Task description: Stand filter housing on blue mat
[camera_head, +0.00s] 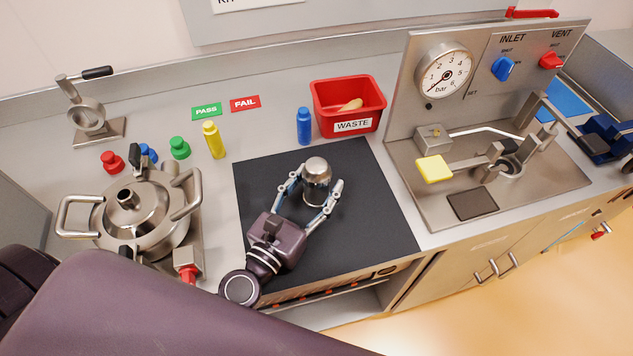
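A shiny metal cylinder with a domed top, which looks like the filter housing (316,170), is upright over the black mat. My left gripper (319,180) reaches it from the front, with one finger on each side. The fingertips are close to its sides; I cannot tell whether both touch it. Its lower end is partly hidden, so I cannot tell whether it rests on the black mat or is held just above it. The blue mat (566,101) lies at the far right, behind the steel panel's edge, and its visible part is bare. My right gripper is not in view.
The black mat (385,215) is otherwise clear. A red waste bin (375,117) and a blue bottle (304,127) stand behind it. The gauge panel (440,115) and a yellow-handled clamp (434,169) stand between black and blue mats. A steel vessel (140,215) is left; a navy item (598,139) is right.

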